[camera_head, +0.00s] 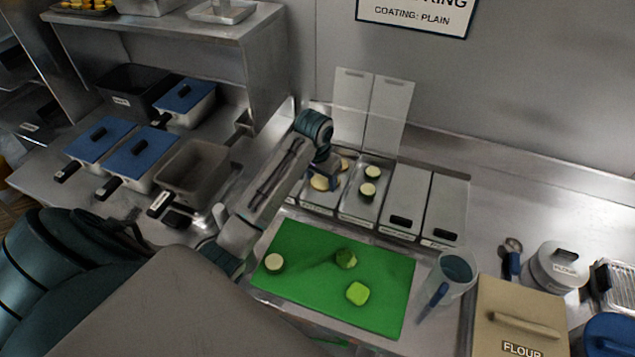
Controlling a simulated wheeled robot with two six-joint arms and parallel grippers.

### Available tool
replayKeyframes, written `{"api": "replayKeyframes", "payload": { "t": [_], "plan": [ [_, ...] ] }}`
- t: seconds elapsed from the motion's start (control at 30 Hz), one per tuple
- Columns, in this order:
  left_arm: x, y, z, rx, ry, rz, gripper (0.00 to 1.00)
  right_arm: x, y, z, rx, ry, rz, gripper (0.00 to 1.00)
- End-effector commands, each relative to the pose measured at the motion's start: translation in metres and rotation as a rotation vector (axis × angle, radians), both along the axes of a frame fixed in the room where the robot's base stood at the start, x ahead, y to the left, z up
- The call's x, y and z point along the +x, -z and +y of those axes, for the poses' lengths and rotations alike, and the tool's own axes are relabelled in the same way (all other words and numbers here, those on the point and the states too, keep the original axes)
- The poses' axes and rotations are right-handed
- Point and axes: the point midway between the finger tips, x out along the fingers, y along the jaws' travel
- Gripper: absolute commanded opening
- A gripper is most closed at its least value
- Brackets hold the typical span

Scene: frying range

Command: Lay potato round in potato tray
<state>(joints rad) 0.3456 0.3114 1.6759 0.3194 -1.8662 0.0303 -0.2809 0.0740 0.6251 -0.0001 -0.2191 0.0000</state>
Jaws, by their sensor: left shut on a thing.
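My left gripper (328,172) reaches down into the potato tray (318,201), the leftmost open steel tray in the row. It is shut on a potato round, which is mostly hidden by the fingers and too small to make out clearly. Pale yellowish potato rounds (319,184) show in that tray around the fingertips. I cannot tell exactly which of them is gripped, or whether it touches the tray floor. My right gripper is not in view.
The tray beside it holds green-rimmed courgette rounds (368,190). Two lidded trays (404,197) stand further right, with upright lids (390,108) behind. A green board (310,285) in front holds several green vegetable pieces. A jug (452,275) and flour bin (520,315) stand right.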

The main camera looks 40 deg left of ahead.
Motion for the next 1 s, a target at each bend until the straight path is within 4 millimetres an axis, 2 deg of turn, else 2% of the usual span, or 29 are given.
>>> {"api": "replayKeyframes", "payload": {
  "t": [0.13,0.27,0.7,1.0],
  "plan": [
    [0.005,-0.001,0.002,0.0,0.0,0.0,0.45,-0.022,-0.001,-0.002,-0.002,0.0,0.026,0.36],
    [0.006,0.007,0.002,-0.001,0.0,0.002,0.45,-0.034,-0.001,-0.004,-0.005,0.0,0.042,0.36],
    [0.005,0.064,0.002,-0.001,0.0,0.002,0.45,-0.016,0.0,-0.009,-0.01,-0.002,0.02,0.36],
    [0.005,0.078,0.002,-0.001,0.0,0.0,0.45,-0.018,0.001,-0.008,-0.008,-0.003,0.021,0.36]
  ]
}}
